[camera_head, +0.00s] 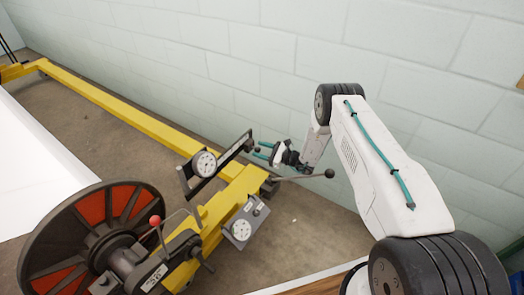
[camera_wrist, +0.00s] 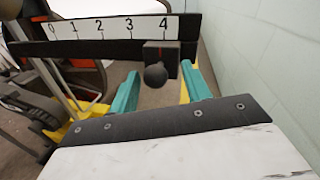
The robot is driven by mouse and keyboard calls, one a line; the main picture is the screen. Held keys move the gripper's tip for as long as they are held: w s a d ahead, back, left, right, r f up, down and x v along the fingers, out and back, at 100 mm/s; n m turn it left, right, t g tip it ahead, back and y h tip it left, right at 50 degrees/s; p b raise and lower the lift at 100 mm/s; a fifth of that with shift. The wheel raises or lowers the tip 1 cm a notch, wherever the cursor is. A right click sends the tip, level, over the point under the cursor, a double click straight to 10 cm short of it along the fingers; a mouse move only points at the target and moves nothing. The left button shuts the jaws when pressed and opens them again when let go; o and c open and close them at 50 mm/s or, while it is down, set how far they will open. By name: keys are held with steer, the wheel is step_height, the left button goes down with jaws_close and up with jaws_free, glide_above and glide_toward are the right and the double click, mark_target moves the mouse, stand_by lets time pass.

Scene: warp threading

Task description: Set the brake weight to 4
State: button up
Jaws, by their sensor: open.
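The brake weight (camera_wrist: 162,52) is a dark block with a round knob (camera_wrist: 155,75) on the near side of a black beam. In the wrist view it sits just below the 4 on the white scale (camera_wrist: 100,27), which reads 0 to 4. In the head view the beam (camera_head: 225,157) slants up to the right, with the weight (camera_head: 249,140) near its upper end. My gripper (camera_wrist: 159,69) is open, its teal fingers on either side of the knob with visible gaps. In the head view my gripper (camera_head: 262,150) is just right of the beam's upper end.
Dials (camera_head: 204,163) and (camera_head: 241,229) sit by the beam. A lever with a black ball (camera_head: 329,173) reaches right below my gripper. A large red and black wheel (camera_head: 90,240) and a yellow frame (camera_head: 120,108) stand left. A pale block wall (camera_head: 250,60) is close behind.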

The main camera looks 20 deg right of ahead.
steer(key=v, duration=0.7)
steer(key=shift+s+d, duration=0.25)
steer(key=shift+d, duration=0.1)
